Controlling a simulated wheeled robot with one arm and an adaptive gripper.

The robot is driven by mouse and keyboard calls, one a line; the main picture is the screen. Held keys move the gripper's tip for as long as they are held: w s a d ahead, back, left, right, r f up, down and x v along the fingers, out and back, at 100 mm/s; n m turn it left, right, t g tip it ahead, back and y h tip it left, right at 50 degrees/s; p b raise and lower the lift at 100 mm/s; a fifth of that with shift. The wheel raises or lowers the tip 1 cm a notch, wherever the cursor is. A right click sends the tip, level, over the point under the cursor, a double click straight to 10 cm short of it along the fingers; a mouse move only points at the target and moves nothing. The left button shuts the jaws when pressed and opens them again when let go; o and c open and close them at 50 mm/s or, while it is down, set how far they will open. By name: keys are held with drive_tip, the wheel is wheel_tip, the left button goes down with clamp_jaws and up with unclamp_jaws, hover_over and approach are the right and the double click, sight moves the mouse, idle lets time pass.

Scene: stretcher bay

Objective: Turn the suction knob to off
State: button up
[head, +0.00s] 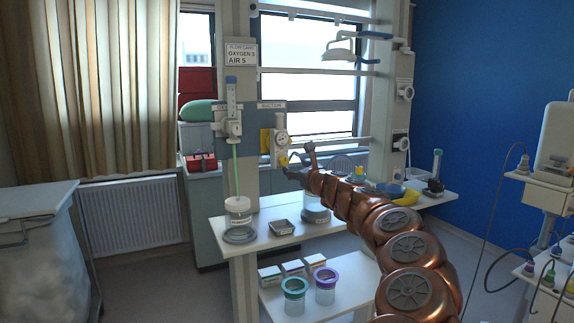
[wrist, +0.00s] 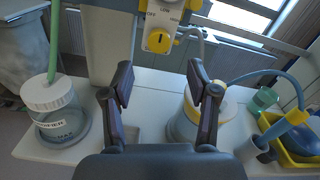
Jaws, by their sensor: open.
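The suction knob (wrist: 159,40) is a round yellow dial with a dark, roughly upright mark, on a white regulator body (wrist: 172,14). Small lettering above the knob, seemingly OFF at upper left, is hard to read. In the head view the suction regulator (head: 281,141) with its round gauge hangs on the wall rail under the SUCTION sign (head: 271,105). My gripper (wrist: 161,88) is open and empty, its two dark fingers spread below the knob in the wrist picture and not touching it. In the head view my gripper (head: 291,172) is just below the regulator, small and partly hidden by my arm.
The humidifier jar (wrist: 58,115) with its green tube stands at left on the white shelf (head: 262,237). A clear lidded jar (wrist: 188,125) stands behind the right finger. A yellow tray (wrist: 292,148) and blue tube (wrist: 262,78) are at right. A small metal tray (head: 283,227) lies on the shelf.

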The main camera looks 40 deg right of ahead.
sight(285, 162)
drive_tip(key=shift+p+x, duration=0.95)
drive_tip(key=shift+x, duration=2.9)
drive_tip(key=shift+c, duration=0.3)
clamp_jaws()
